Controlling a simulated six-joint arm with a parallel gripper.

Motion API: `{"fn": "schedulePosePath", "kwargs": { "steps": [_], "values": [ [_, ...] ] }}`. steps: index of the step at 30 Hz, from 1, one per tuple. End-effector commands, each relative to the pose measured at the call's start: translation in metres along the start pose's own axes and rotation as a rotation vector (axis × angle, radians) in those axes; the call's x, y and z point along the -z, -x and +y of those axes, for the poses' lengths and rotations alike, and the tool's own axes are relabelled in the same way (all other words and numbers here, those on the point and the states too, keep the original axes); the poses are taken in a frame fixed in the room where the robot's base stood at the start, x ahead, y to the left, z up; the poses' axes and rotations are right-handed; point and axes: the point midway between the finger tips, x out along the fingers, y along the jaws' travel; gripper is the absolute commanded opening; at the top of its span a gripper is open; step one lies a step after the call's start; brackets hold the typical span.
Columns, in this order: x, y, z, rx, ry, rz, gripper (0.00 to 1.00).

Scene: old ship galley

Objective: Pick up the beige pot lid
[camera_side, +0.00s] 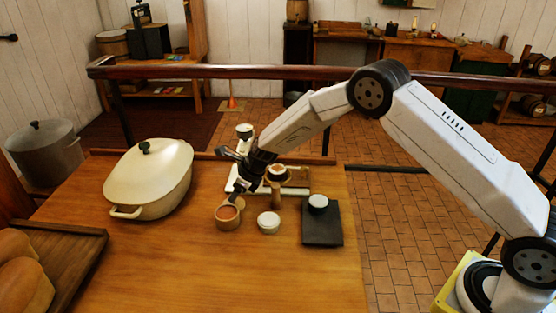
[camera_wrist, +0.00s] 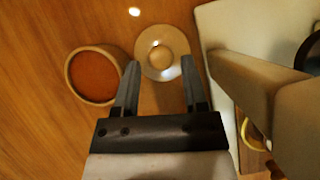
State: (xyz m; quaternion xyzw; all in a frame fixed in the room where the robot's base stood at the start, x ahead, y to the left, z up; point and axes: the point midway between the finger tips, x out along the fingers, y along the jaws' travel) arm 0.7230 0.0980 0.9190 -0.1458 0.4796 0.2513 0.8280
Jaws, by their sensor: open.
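In the wrist view a round beige lid (camera_wrist: 160,38) with a small knob at its centre shows between and beyond my fingertips. I take it for the beige pot lid. My gripper (camera_wrist: 160,63) is open and empty, with a finger on either side of the knob. In the side view my gripper (camera_side: 243,194) points down over the table, close to a small bowl with orange-brown contents (camera_side: 228,213). This bowl also shows left of the lid in the wrist view (camera_wrist: 95,77). I cannot clearly make out the lid in the side view, where my gripper covers that spot.
A pale machine (camera_side: 297,190) stands close behind; its body fills the wrist view's right (camera_wrist: 222,32). A large cream casserole (camera_side: 150,190) stands left. The table front is clear.

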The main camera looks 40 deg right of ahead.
Motion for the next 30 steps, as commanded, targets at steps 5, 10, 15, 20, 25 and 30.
{"fn": "schedulePosePath", "kwargs": {
  "steps": [5, 10, 15, 20, 25, 30],
  "values": [
    [0.0, -0.018, 0.0, 0.0, 0.0, 0.001, 0.55],
    [0.0, -0.027, 0.0, 0.002, 0.001, -0.001, 0.55],
    [-0.001, -0.028, 0.0, 0.003, 0.0, -0.002, 0.55],
    [-0.001, -0.028, 0.0, 0.002, 0.0, -0.002, 0.55],
    [-0.001, -0.028, 0.0, 0.002, 0.0, -0.002, 0.55],
    [-0.001, -0.028, 0.0, 0.002, 0.0, -0.002, 0.23]
  ]
}}
